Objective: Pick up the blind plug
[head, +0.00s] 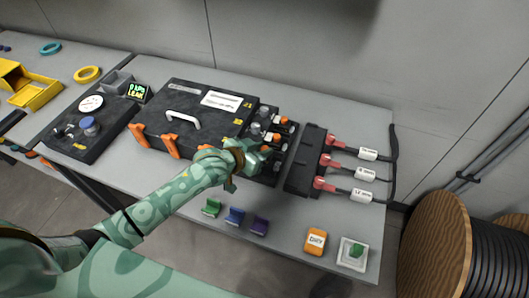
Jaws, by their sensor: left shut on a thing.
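My left gripper (257,163) reaches across the table to the right end of the black case (195,115), at its row of ports and plugs (277,130). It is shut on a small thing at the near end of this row. The hand hides most of that thing; it appears to be the blind plug, but its shape and colour cannot be made out. I cannot tell whether it is still seated or clear of the row. My right gripper is out of view.
A black block with red connectors (325,160) and white-tagged cables stands just right of the hand. Green (211,207), blue (235,216) and purple (259,226) clips, an orange box (315,241) and a white dish (352,253) line the front edge. A cable drum (430,245) stands right.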

